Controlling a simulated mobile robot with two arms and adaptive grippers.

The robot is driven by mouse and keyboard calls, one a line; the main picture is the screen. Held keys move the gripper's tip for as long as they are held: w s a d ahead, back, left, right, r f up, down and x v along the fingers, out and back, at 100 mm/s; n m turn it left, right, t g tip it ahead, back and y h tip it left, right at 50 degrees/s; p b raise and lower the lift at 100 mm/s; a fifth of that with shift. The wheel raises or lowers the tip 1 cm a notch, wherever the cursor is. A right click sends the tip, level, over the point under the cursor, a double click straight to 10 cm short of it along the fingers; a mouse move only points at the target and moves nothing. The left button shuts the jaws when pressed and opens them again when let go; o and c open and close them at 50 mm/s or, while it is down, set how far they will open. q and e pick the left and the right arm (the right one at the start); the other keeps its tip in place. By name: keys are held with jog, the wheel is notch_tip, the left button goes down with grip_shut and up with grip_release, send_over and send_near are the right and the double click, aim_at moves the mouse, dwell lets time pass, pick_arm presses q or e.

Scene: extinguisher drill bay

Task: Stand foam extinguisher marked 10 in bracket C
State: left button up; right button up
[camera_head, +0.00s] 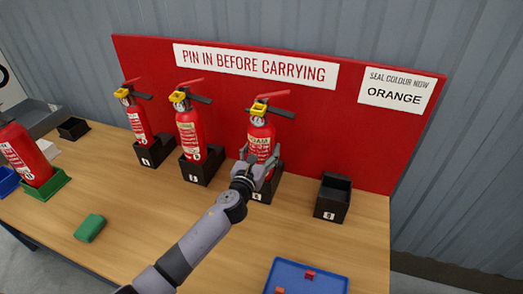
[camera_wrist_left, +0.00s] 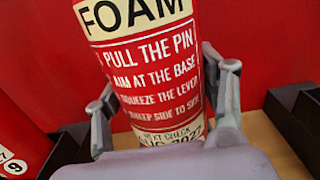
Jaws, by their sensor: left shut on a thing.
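A red foam extinguisher (camera_head: 261,140) stands upright at the third black bracket (camera_head: 261,196) from the left, which I take as bracket C; its small label is hard to read. My left gripper (camera_head: 256,166) is shut around the extinguisher's body. In the left wrist view the fingers (camera_wrist_left: 165,112) hold both sides of the label, and the word FOAM on the extinguisher (camera_wrist_left: 140,60) faces me. Its lower end is hidden behind my gripper, so I cannot tell whether it rests on the bracket floor. No number 10 is visible. My right gripper is not in view.
Two extinguishers (camera_head: 190,135) (camera_head: 138,120) stand in brackets to the left. An empty bracket (camera_head: 333,198) is to the right. A red extinguisher in a green holder (camera_head: 55,186), a green block (camera_head: 90,228) and a blue tray (camera_head: 335,284) are on the table. A red board (camera_head: 370,150) stands behind.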

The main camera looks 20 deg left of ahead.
pick_arm(q)
jog(key=o, duration=1.5)
jog(key=shift+r, duration=0.5)
jog(key=shift+c, duration=0.2)
jog(key=shift+o, duration=0.6)
jog(key=o, duration=0.3)
jog(key=shift+s+f, duration=0.1)
jog(key=shift+f, duration=0.15)
jog(key=shift+s+f, duration=0.15)
jog(key=shift+f, duration=0.35)
jog(key=shift+s+r, duration=0.1)
jog(key=shift+s, duration=0.05)
jog(key=s, duration=1.1)
jog(key=shift+s+a+r, duration=0.2)
jog(key=shift+r, duration=0.15)
